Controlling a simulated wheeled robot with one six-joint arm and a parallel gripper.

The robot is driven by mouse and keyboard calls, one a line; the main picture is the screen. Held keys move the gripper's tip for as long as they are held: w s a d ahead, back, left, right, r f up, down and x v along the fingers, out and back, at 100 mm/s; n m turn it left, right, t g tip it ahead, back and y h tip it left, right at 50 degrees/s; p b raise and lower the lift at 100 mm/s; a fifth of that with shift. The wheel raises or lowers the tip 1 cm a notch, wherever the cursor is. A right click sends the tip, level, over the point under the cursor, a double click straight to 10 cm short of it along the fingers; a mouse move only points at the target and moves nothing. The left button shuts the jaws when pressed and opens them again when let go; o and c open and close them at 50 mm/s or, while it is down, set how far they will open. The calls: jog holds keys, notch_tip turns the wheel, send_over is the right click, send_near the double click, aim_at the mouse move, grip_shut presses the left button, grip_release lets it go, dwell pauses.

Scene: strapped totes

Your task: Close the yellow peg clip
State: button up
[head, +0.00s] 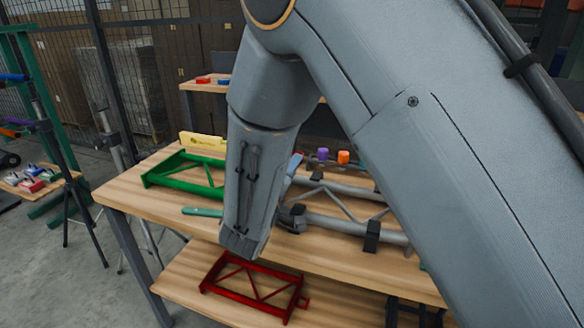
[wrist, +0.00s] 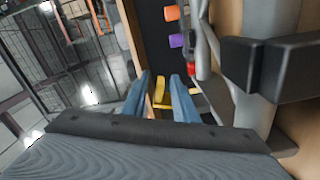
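A small yellow piece (wrist: 160,90), which looks like the yellow peg clip, shows between my fingertips in the wrist view. It has upright strips and a yellow crossbar low down. I cannot tell whether the clip is open or closed. My gripper (wrist: 160,92) has two blue-grey fingers standing apart, one on each side of the yellow piece. I cannot tell whether either finger touches it. In the head view my arm hides most of the gripper; a bluish finger part shows beside the arm, above the grey tube frame. The clip cannot be made out there.
Orange (head: 343,157) and purple (head: 322,154) caps stand behind the grey tube frame (head: 345,188), which has black clamps (head: 372,236). A green frame (head: 180,170) and a yellow box (head: 203,142) are on the bench's left. A red frame (head: 252,287) lies on the lower shelf.

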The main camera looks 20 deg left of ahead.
grip_shut()
